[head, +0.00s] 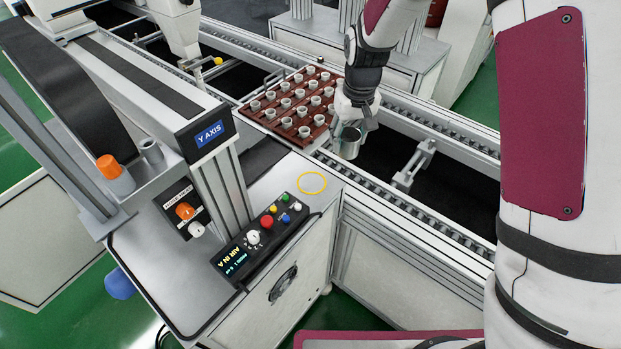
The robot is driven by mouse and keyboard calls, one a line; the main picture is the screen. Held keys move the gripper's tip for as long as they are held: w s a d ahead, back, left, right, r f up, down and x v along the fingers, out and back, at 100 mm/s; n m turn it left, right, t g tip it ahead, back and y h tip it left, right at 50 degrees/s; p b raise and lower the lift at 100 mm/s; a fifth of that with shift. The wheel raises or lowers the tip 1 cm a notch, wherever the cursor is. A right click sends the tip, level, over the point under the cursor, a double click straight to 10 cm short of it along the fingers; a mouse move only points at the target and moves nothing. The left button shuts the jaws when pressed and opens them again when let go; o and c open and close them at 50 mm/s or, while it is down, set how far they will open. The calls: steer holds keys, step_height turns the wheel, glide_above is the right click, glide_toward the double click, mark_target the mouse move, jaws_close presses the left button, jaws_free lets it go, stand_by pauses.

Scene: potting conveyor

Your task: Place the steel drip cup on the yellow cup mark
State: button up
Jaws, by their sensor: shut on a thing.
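The steel drip cup (350,146) is a grey metal cup, held upright over the conveyor near the front right corner of the brown tray. My gripper (354,124) is shut on the cup, and its fingers are partly hidden by the wrist and the cup. The yellow cup mark (312,183) is a thin ring on the grey machine top, in front of the cup and to its left. The ring is empty.
A brown tray (262,129) with several small white cups (304,131) sits on the conveyor, close to my gripper. A control box (262,237) with knobs and buttons stands left of the ring. The Y-axis column (221,185) rises behind the box. The conveyor rail (420,205) runs right.

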steer(key=s+a+n+b, duration=0.1)
steer(key=a+n+b, duration=0.15)
steer(key=a, duration=0.55)
steer(key=f, duration=0.3)
steer(key=f+p, duration=0.1)
steer(key=f, duration=0.5)
steer(key=shift+s+a+f+p, duration=0.35)
steer(key=shift+a+f+p, duration=0.05)
steer(key=shift+f, duration=0.1)
steer(key=o, duration=1.1)
steer(key=shift+o, duration=0.2)
